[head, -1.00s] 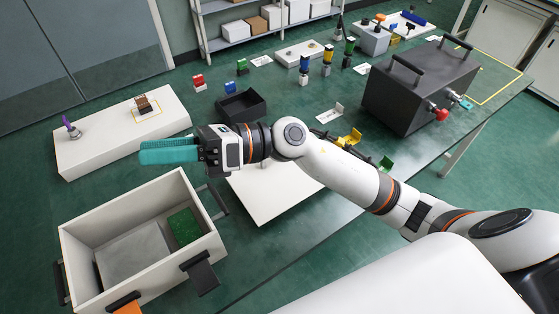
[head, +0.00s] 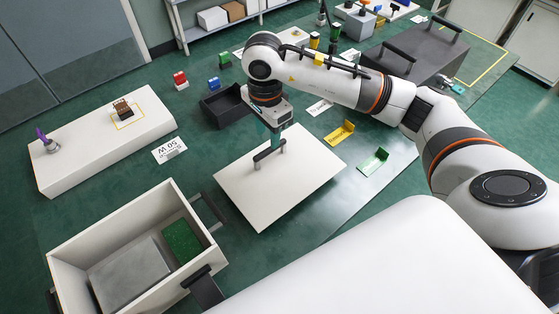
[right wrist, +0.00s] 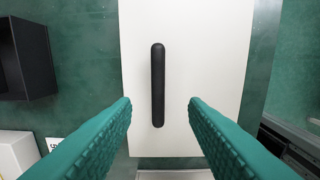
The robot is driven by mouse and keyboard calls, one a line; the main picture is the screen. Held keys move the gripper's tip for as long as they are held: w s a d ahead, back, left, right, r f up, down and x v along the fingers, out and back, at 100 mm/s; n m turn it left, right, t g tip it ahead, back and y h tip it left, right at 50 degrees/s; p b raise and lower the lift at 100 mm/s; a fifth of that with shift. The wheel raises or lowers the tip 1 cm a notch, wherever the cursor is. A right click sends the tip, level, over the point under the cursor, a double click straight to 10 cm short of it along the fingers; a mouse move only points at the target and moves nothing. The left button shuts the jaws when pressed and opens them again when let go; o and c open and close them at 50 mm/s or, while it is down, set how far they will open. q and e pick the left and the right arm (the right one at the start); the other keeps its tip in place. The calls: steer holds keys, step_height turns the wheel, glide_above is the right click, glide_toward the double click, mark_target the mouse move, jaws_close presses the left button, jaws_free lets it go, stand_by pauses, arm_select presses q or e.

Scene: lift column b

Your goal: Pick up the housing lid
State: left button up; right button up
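The housing lid (head: 305,180) is a flat white plate lying on the green table, with a dark bar handle (head: 268,151) standing on it. My right gripper (head: 276,140) points down over the handle, its teal fingers partly hidden by its own body. In the right wrist view, the two fingers of the right gripper (right wrist: 160,108) are spread wide, one on each side of the black handle (right wrist: 158,75), with a gap on both sides. The lid (right wrist: 215,55) fills the middle of that view. I do not see my left gripper.
An open white housing box (head: 105,223) with a green board (head: 183,242) inside stands at lower left. A black bin (head: 222,104) is behind the lid. Yellow (head: 340,132) and green (head: 374,161) brackets lie to its right. A white block (head: 105,145) stands at left.

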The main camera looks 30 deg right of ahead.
mark_target(270, 150)
step_height(270, 150, down, 2)
steer(key=shift+w+d+f+p, duration=0.15)
steer(key=shift+f+p, duration=0.25)
steer(key=shift+f, duration=1)
steer(key=shift+d+f+p, duration=0.1)
steer(key=shift+f+p, duration=0.25)
steer(key=shift+f, duration=1)
steer(key=shift+c, duration=0.3)
steer(key=shift+r, duration=0.1)
jaws_close()
